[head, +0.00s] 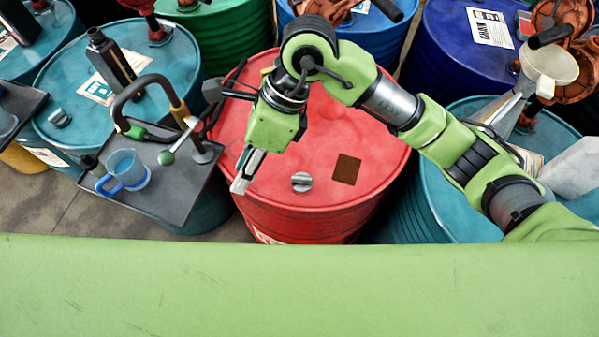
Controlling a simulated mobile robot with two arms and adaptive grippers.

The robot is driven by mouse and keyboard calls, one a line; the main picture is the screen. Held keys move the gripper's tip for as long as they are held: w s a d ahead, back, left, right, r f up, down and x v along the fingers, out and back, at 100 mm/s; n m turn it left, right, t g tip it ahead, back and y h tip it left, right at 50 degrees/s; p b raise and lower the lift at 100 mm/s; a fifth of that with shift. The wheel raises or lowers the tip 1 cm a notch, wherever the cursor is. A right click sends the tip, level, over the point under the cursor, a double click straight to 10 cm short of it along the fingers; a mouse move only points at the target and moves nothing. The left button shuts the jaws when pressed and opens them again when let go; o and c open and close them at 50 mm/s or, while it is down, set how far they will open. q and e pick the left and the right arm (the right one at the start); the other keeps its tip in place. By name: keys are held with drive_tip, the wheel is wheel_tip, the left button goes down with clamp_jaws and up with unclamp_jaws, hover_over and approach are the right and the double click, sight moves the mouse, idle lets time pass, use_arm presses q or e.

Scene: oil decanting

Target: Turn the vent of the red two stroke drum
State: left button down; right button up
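The red drum (228,148) stands upright in the middle of the head view, partly covered by my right arm. Its vent, a small grey ridged cap (301,182), sits on the near part of the lid. A dark brown square patch (346,169) is to the right of it. My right gripper (243,178) hangs over the left part of the red lid, left of the vent and apart from it. Its pale fingers show close together from the side, and I cannot tell whether they are open. Nothing shows in them. My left gripper is not in view.
A dark tray (160,207) with a blue measuring cup (125,170) and a hand pump (155,95) stands left of the red drum. Teal, green and blue drums crowd around. A funnel (545,65) is at right. A green surface (300,285) fills the front.

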sight(300, 177)
drive_tip(key=w+d+f+t+h, duration=0.1)
drive_tip(key=w+d+t+h, duration=0.2)
drive_tip(key=w+d+h, duration=0.5)
drive_tip(key=f+y+p, duration=0.1)
drive_tip(key=f, duration=0.3)
drive_tip(key=s+d+f+y+p, duration=0.1)
drive_tip(key=f, duration=0.3)
drive_tip(key=f+p, duration=0.2)
drive_tip(key=f, duration=0.2)
drive_tip(key=shift+s+d+f+y, duration=0.25)
drive_tip(key=shift+d+f+y, duration=0.15)
drive_tip(key=shift+f, duration=0.6)
clamp_jaws()
